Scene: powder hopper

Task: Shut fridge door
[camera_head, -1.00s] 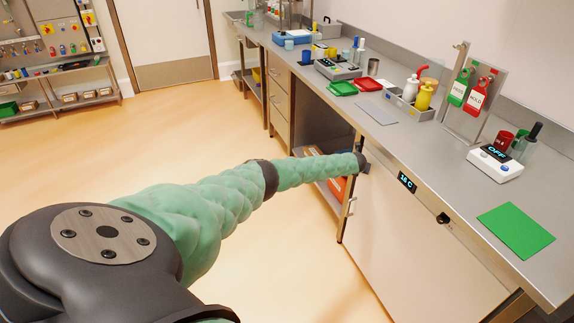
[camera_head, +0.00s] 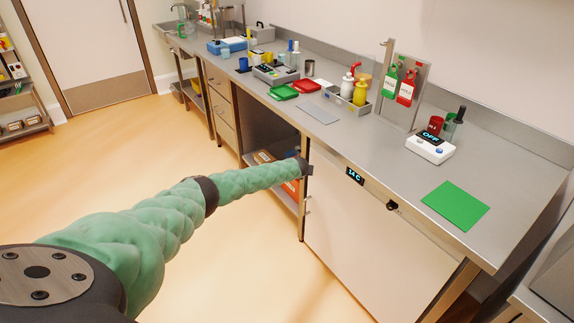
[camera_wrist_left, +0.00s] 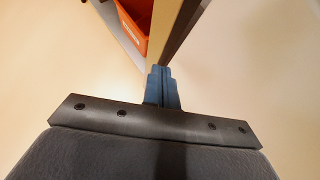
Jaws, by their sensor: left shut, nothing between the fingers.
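The fridge door (camera_head: 365,235) is a pale panel under the counter at the right in the head view. It looks flush or nearly flush with the counter front; I cannot tell if a small gap is left. My left arm in its green sleeve reaches to the door's left edge. My left gripper (camera_head: 308,169) is there, small and partly hidden by the arm. In the left wrist view its blue-grey fingers (camera_wrist_left: 162,84) are together and empty, close to the lower end of a narrow upright edge. Whether they touch it is unclear. My right gripper is out of view.
A display (camera_head: 354,176) reading 14 C and a dark knob (camera_head: 392,205) sit above the door. Left of it is an open shelf bay with an orange bin (camera_head: 292,189), also in the wrist view (camera_wrist_left: 129,30). The floor (camera_head: 255,270) before the door is clear.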

